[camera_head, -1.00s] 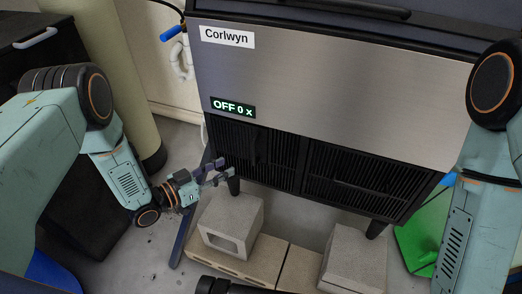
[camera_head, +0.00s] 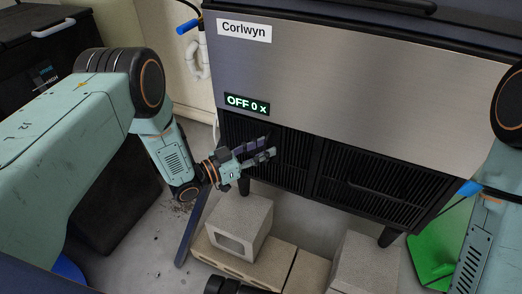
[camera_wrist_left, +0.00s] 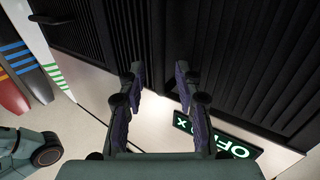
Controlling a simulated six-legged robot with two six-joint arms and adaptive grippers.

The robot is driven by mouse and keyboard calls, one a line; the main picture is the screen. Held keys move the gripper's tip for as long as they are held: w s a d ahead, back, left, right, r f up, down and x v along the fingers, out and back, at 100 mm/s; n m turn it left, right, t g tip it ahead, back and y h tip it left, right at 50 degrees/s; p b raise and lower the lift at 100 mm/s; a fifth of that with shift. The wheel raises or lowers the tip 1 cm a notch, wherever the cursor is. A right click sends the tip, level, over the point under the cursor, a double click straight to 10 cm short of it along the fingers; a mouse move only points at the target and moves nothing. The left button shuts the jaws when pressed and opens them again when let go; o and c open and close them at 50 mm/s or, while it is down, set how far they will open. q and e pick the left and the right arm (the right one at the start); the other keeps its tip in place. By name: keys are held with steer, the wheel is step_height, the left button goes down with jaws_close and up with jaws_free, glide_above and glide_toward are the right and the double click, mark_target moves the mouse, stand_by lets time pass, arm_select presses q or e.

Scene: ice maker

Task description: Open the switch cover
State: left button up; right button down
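The ice maker (camera_head: 350,85) has a steel front with a lit "OFF 0 x" display (camera_head: 246,104). Below it are black louvred panels; the left one (camera_head: 291,170) is partly hidden by my left gripper. I cannot make out a separate switch cover. My left gripper (camera_head: 271,147) is in front of the left louvred panel, just below the display. In the left wrist view its two fingers (camera_wrist_left: 160,76) are apart with nothing between them. The louvres (camera_wrist_left: 225,45) lie beyond the fingertips, and the display (camera_wrist_left: 215,138) is at lower right. Contact cannot be told. My right gripper is out of view.
A black chest (camera_head: 45,45) stands at far left. A green object (camera_head: 432,245) lies at right. White pipes (camera_head: 197,60) run beside the machine's left side.

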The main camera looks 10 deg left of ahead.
arm_select(q)
jaws_close()
stand_by(0.8)
